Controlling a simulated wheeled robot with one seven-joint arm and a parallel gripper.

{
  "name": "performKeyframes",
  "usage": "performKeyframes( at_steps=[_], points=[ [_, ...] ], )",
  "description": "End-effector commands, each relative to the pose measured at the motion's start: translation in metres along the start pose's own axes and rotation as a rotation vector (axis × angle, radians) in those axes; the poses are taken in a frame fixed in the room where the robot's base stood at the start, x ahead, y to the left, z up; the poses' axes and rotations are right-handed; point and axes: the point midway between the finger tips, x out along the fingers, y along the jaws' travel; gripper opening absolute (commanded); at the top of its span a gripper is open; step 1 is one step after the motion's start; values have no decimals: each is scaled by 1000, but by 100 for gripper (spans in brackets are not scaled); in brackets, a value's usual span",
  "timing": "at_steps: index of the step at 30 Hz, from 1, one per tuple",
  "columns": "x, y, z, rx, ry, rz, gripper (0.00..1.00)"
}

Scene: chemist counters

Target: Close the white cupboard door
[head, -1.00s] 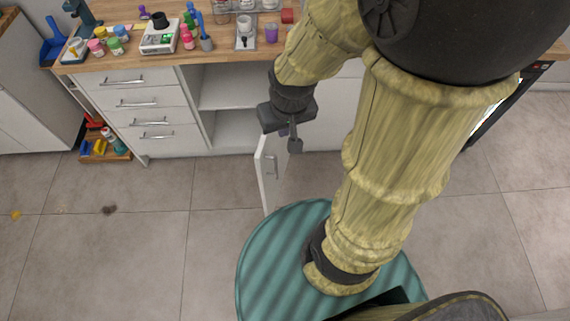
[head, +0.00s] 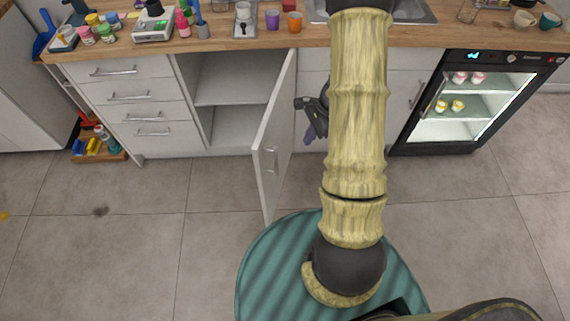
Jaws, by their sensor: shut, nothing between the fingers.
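The white cupboard door (head: 273,150) stands open, swung out from the counter toward me, hinged at its right side. Its handle (head: 271,160) is a short metal bar near the free edge. The cupboard (head: 230,95) behind it is open and shows a shelf and no contents. My gripper (head: 311,135) is to the right of the door, partly behind my arm. It is shut and holds nothing, with a gap in the picture between it and the door.
White drawers (head: 135,100) are left of the cupboard. A glass-fronted appliance (head: 465,100) stands at the right. Cups and jars stand on the wooden countertop (head: 220,46). A wooden box (head: 98,154) sits on the floor at left. The floor before the cupboard is clear.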

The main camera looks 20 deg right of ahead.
Motion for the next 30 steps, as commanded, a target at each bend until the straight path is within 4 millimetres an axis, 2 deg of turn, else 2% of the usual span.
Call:
performKeyframes(
  at_steps=[14, 20, 30],
  points=[
    [8, -1, 0, 12, -4, 0, 0],
    [34, 0, 0, 12, -6, 3, 0],
    [94, 0, -1, 13, -6, 2, 0]
  ],
)
